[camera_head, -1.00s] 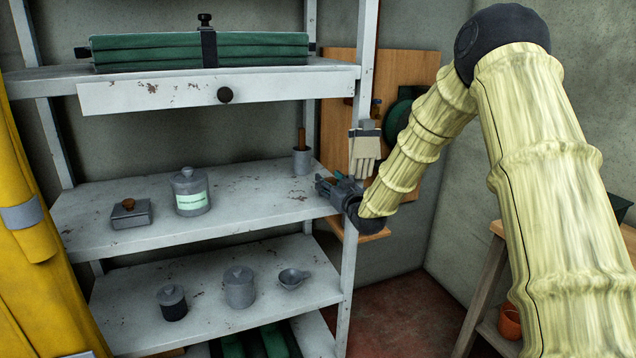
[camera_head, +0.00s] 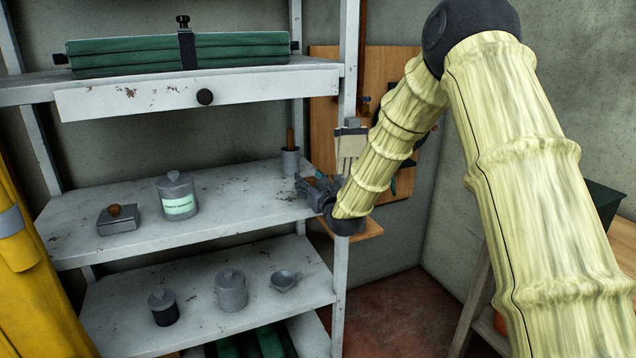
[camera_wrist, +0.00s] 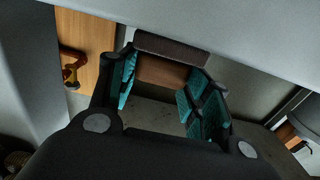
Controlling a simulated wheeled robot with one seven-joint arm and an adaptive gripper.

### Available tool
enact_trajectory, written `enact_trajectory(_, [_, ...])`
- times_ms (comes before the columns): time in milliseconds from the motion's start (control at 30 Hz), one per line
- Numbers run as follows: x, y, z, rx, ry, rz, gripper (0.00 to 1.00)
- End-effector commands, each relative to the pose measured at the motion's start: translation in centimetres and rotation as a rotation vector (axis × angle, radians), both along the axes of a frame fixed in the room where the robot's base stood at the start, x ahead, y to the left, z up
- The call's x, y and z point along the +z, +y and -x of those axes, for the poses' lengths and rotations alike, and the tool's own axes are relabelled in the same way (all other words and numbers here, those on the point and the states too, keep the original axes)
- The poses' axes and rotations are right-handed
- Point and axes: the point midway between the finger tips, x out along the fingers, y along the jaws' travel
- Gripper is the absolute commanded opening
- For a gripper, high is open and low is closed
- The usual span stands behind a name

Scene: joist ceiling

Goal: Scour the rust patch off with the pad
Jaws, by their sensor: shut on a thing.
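My gripper (camera_head: 312,186) is at the right end of the middle shelf (camera_head: 235,200), by the front post. In the wrist view my gripper (camera_wrist: 165,92) has its teal-lined fingers closed on a brown block with a dark grey layer, which looks like the pad (camera_wrist: 168,75). The dark layer is close to a pale grey surface; I cannot tell if they touch. In the head view the pad is not clear, hidden by the gripper. Rust marks (camera_head: 172,88) show on the drawer front, and small rust spots lie on the shelves. I cannot tell which is the task's patch.
On the middle shelf stand a box with a brown knob (camera_head: 118,219), a labelled canister (camera_head: 177,196) and a cup with a handled tool (camera_head: 290,161). The lower shelf holds lidded jars (camera_head: 231,291) and a small pan (camera_head: 285,280).

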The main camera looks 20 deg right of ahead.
Motion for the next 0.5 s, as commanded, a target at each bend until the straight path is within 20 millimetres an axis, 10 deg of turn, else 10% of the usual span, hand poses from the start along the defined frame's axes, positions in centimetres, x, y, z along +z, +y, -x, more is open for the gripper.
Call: enact_trajectory(500, [-0.3, 2.2, 0.2, 0.001, 0.003, -0.001, 0.24])
